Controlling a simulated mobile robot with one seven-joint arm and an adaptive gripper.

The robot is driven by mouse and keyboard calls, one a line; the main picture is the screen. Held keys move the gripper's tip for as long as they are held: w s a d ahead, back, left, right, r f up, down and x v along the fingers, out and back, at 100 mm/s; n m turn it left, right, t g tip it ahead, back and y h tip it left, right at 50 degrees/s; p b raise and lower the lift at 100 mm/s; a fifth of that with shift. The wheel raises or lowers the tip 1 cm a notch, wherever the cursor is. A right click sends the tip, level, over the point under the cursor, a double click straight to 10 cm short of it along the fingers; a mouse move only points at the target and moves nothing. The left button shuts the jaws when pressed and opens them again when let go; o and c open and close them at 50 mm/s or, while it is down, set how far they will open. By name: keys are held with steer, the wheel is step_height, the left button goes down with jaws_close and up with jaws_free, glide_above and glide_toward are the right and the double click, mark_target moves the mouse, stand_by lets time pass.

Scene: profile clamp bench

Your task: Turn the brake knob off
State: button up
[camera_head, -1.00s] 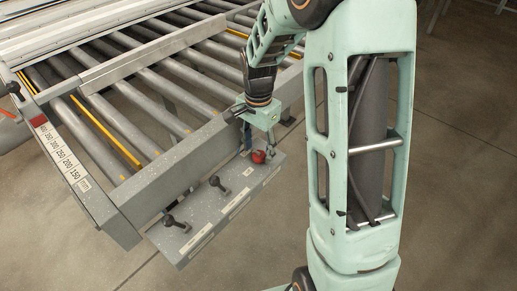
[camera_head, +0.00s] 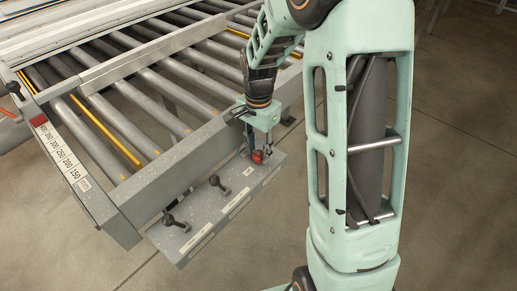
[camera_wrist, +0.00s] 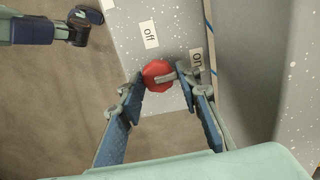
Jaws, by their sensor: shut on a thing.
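The brake knob (camera_wrist: 154,77) is a round red knob with a grey pointer bar. In the wrist view the bar points toward the "on" label (camera_wrist: 196,62); the "off" label (camera_wrist: 149,34) lies above the knob. In the head view the red knob (camera_head: 257,157) sits at the far right end of the grey control panel (camera_head: 205,213), partly hidden by my gripper (camera_head: 262,150). In the wrist view my gripper (camera_wrist: 162,82) has its blue-grey fingers on either side of the knob, shut on it.
Two black lever knobs, one nearer (camera_head: 170,220) and one farther (camera_head: 216,182), stand on the same panel. The roller conveyor frame (camera_head: 170,172) runs close behind it. A ruler scale (camera_head: 66,158) lies along the left beam. Open floor is in front of the panel.

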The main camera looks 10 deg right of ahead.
mark_target(258, 153)
steer(key=n, duration=0.4)
steer(key=shift+b, duration=0.3)
steer(key=n, duration=0.4)
steer(key=shift+n, duration=0.3)
steer(key=n, duration=0.4)
steer(key=shift+s+n, duration=0.1)
steer(key=shift+n, duration=0.2)
steer(key=shift+n+p, duration=0.3)
steer(key=shift+n, duration=2)
steer(key=o, duration=1.2)
steer(key=shift+c, duration=0.2)
step_height(258, 153, up, 12)
